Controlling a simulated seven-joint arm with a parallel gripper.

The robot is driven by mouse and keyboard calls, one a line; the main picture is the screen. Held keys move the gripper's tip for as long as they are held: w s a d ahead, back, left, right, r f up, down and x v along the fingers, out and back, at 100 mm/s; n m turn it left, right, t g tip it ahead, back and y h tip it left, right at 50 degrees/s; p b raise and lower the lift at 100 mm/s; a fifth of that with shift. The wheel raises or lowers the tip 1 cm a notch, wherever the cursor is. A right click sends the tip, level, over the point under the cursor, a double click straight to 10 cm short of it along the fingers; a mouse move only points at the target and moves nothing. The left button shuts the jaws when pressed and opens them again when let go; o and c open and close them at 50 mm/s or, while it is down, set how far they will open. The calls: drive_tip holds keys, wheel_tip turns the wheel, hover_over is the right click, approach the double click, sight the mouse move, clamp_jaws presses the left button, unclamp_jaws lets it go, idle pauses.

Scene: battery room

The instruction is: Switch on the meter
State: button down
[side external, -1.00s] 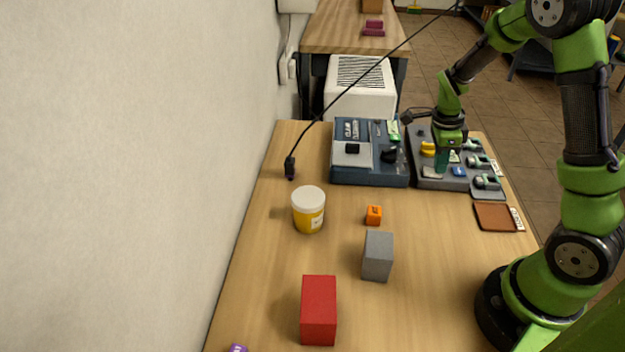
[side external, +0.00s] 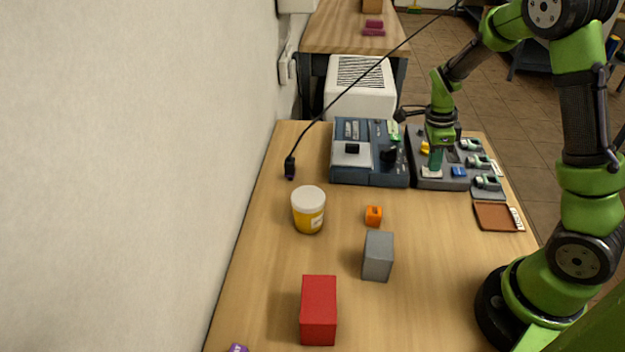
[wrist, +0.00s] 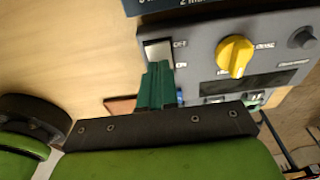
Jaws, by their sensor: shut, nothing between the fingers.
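The meter is a grey panel (side external: 419,165) at the back right of the table, and its face (wrist: 205,55) fills the upper right of the wrist view. It has a yellow knob (wrist: 235,55), also seen in the side view (side external: 425,148), and a white rocker switch (wrist: 158,50) marked OFF and ON. My gripper (wrist: 157,68) is shut and empty, with its green fingertips at the ON end of the rocker, hiding that end. In the side view my gripper (side external: 434,169) points down over the white switch (side external: 431,173). Contact cannot be told for certain.
A blue device (side external: 370,175) with a black knob stands left of the meter. Small green-topped parts (side external: 480,162) lie to its right, and a brown tray (side external: 494,216) is in front. A yellow jar (side external: 308,212), orange block (side external: 374,216), grey block (side external: 377,256) and red block (side external: 318,312) stand nearer.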

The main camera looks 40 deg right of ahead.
wheel_tip(320, 180, up, 14)
drive_tip(key=w+a, duration=0.1)
drive_tip(key=shift+w+a, duration=0.15)
drive_tip(key=shift+f, duration=0.1)
drive_tip(key=shift+s+d, duration=0.45)
drive_tip(key=shift+d, duration=0.15)
drive_tip(key=shift+f, duration=0.1)
approach(425, 171)
drive_tip(key=s+d+f, duration=0.1)
drive_tip(key=f, duration=0.1)
drive_tip(key=s+d+f, duration=0.1)
drive_tip(key=f, duration=0.1)
drive_tip(key=s+d+f, duration=0.1)
drive_tip(key=f, duration=0.1)
drive_tip(key=shift+f, duration=0.2)
idle(0.3)
drive_tip(key=shift+d+f, duration=0.1)
drive_tip(key=shift+f, duration=0.15)
drive_tip(key=shift+w, duration=0.1)
